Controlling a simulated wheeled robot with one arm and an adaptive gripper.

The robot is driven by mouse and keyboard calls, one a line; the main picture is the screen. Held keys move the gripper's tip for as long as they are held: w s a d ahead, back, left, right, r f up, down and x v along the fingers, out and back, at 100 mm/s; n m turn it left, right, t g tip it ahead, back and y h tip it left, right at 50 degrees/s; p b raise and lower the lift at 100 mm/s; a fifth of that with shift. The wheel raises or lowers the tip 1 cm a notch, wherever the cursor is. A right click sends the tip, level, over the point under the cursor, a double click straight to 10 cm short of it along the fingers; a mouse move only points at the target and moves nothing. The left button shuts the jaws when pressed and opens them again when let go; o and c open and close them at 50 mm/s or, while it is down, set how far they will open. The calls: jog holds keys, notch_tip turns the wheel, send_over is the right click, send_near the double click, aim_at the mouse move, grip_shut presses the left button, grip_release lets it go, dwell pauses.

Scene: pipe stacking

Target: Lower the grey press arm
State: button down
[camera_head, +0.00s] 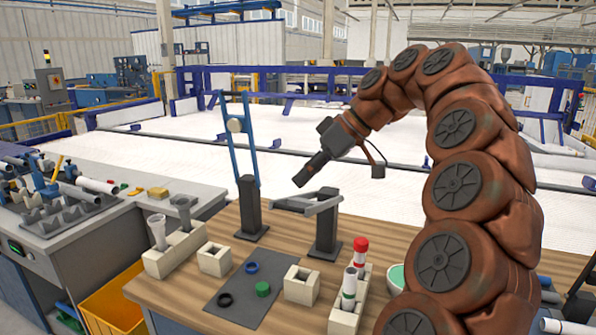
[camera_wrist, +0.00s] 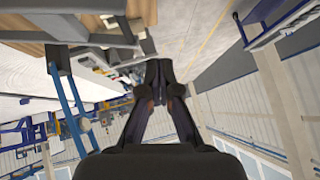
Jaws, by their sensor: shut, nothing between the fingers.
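The grey press arm (camera_head: 308,204) is on the dark post (camera_head: 325,230) at the right of the wooden table in the head view. It lies nearly level, reaching from the post's top to the left and slightly toward the viewer. My gripper (camera_head: 299,181) is shut and empty, pointing down and left just above the grey arm. A small gap seems to show between them; contact cannot be told. In the wrist view my gripper's fingers (camera_wrist: 158,75) are together with nothing between them.
A blue press arm (camera_head: 240,140) stands raised on the left dark post (camera_head: 249,205); it also shows in the wrist view (camera_wrist: 70,105). Cream blocks (camera_head: 302,285), a grey mat (camera_head: 236,301) with rings, and a red-capped pipe (camera_head: 360,252) stand nearer the front.

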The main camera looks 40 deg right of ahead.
jog(key=s+d+r+t+p, duration=0.1)
jog(key=d+r+p, duration=0.1)
jog(key=d+r, duration=0.35)
jog(key=shift+w+a+f+b, duration=0.15)
jog(key=shift+w+a+f, duration=0.65)
jog(key=shift+f, duration=1.15)
jog(key=shift+w+a+f+b, duration=0.2)
jog(key=shift+w+a+f, duration=0.55)
jog(key=shift+f, duration=1.2)
jog(key=shift+w+a+f+b, duration=0.15)
jog(key=shift+w+a+f, duration=0.6)
jog(key=shift+f, duration=1.2)
jog(key=shift+w+d, duration=0.1)
jog(key=shift+f, duration=0.15)
